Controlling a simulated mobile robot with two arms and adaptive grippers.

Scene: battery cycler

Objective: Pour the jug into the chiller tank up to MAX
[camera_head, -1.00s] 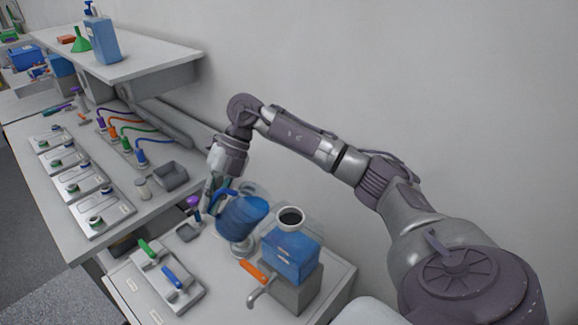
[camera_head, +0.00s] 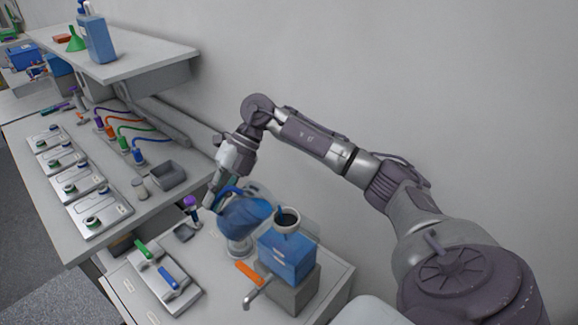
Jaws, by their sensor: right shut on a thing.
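The blue jug (camera_head: 243,218) is tilted toward the right, its spout side close to the white-rimmed opening of the chiller tank (camera_head: 287,258). My right gripper (camera_head: 215,193) is shut on the jug at its left side, by the blue handle. The tank is a blue box on a grey base with an orange-handled tap at its front. The opening (camera_head: 287,219) looks dark inside. I cannot make out a MAX mark, the liquid level in the tank or a stream. My left gripper is not in view.
A plate with green and blue handles (camera_head: 166,279) lies on the low bench, left of the tank. A shelf (camera_head: 130,55) overhangs the left bench.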

